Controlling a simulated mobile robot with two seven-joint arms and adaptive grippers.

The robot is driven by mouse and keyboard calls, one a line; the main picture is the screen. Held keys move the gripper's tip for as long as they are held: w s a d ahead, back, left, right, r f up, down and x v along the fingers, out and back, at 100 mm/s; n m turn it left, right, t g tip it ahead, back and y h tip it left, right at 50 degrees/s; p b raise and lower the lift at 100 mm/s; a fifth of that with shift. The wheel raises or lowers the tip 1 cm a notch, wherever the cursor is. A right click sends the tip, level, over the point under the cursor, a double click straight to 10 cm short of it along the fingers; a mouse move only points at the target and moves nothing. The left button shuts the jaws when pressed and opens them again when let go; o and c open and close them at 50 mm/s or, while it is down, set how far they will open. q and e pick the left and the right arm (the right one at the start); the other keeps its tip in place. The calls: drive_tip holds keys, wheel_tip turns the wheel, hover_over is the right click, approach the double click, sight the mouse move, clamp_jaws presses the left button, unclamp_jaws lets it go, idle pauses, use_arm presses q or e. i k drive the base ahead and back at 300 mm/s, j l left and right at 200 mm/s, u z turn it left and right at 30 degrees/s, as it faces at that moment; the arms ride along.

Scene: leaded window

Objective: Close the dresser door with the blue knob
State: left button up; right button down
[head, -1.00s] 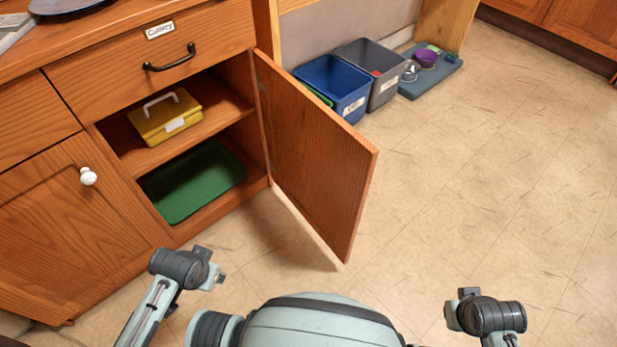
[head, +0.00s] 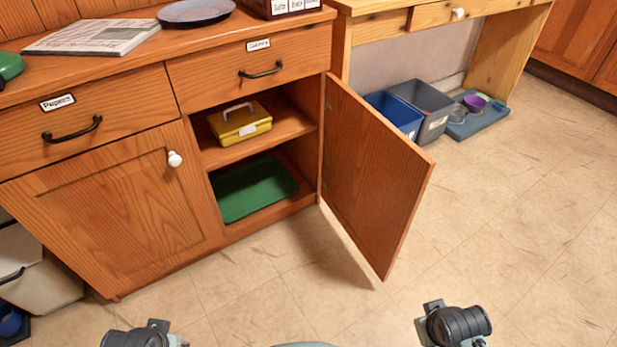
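The wooden dresser (head: 215,245) stands at the left. Its right-hand door (head: 372,175) stands wide open, swung out toward the right over the floor. I see its inner face; its outer face is hidden, and no blue knob shows. The closed left door (head: 105,215) has a white knob (head: 175,159). Parts of my two arms show at the bottom edge, well apart from the open door. Neither gripper's fingers show.
The open compartment holds a yellow box (head: 240,123) on its shelf and a green tray (head: 253,188) below. A blue bin (head: 394,112) and a grey bin (head: 432,108) stand behind the door. The floor (head: 510,240) in front and to the right is clear.

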sight(375, 179)
drive_tip(key=l+u, duration=0.1)
drive_tip(key=u, duration=0.4)
drive_tip(key=l+u, duration=0.1)
drive_tip(key=u, duration=0.35)
drive_tip(key=l+u, duration=0.1)
drive_tip(key=u, duration=0.4)
drive_tip(key=k+l, duration=0.1)
drive_tip(key=l, duration=0.25)
drive_tip(key=k+l, duration=0.15)
drive_tip(key=l, duration=0.2)
drive_tip(key=k+l, duration=0.1)
drive_tip(key=l, duration=0.25)
drive_tip(key=k+l, duration=0.1)
drive_tip(key=l, duration=0.3)
drive_tip(key=k+l, duration=0.15)
drive_tip(key=l, duration=0.2)
drive_tip(key=k+l, duration=0.1)
drive_tip(key=l, duration=0.25)
